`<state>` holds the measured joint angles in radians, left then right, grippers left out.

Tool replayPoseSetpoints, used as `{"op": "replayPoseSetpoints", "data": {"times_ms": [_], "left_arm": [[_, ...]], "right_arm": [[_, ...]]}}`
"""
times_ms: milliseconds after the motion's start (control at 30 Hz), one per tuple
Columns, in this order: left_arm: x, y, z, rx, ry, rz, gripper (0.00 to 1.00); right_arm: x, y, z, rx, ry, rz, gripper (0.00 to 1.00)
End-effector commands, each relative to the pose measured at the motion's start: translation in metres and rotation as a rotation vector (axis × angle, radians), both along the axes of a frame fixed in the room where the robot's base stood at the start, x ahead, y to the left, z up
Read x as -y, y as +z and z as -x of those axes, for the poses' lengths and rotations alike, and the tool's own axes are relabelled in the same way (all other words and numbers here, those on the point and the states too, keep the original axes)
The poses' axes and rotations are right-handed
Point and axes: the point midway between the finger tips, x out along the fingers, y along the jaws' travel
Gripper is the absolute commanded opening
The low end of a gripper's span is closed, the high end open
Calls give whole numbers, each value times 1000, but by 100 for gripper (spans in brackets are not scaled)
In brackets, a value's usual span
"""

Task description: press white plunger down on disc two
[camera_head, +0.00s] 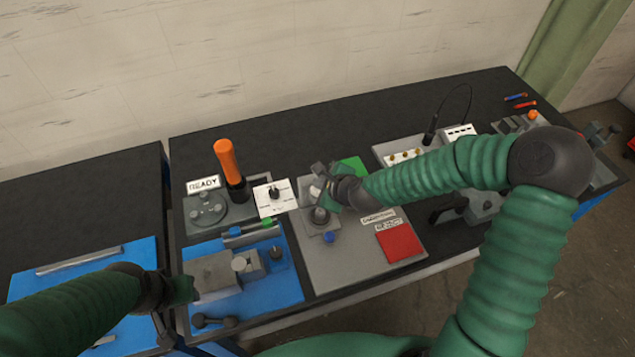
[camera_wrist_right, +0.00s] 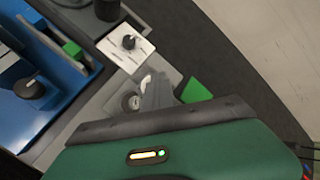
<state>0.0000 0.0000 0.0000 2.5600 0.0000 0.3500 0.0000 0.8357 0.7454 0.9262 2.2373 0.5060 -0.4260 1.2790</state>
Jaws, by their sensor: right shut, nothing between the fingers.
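My right gripper (camera_head: 326,184) is shut and empty above the grey fixture on the grey board in the head view. Its grey fingers also show in the right wrist view (camera_wrist_right: 158,92). A small white part (camera_head: 314,192), which looks like the plunger, is beside the fingers and partly hidden by them; it shows in the right wrist view (camera_wrist_right: 146,82). A round grey disc (camera_head: 319,215) sits on the fixture just in front of the gripper. I cannot tell whether the fingers touch the white part. My left gripper (camera_head: 180,291) is at the lower left, its fingers unclear.
A white dial card (camera_head: 272,197) and orange-handled tool (camera_head: 228,160) stand to the left. A green patch (camera_head: 351,167) and red patch (camera_head: 400,243) mark the board. A blue tray (camera_head: 277,294) holds a grey block. The board's front (camera_head: 335,281) is clear.

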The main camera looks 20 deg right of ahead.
Motion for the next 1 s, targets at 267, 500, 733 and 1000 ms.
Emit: {"op": "replayPoseSetpoints", "data": {"times_ms": [267, 500, 733, 1000], "left_arm": [[0, -3, 0, 0, 0, 0, 36], [0, -6, 0, 0, 0, 0, 36], [0, -8, 0, 0, 0, 0, 36], [0, -11, 0, 0, 0, 0, 36]], "right_arm": [[0, -5, 0, -2, -1, 0, 0], [0, -8, 0, -2, -1, 0, 0], [0, -10, 0, -2, -1, 0, 0], [0, -14, 1, -3, -1, 0, 0]]}}
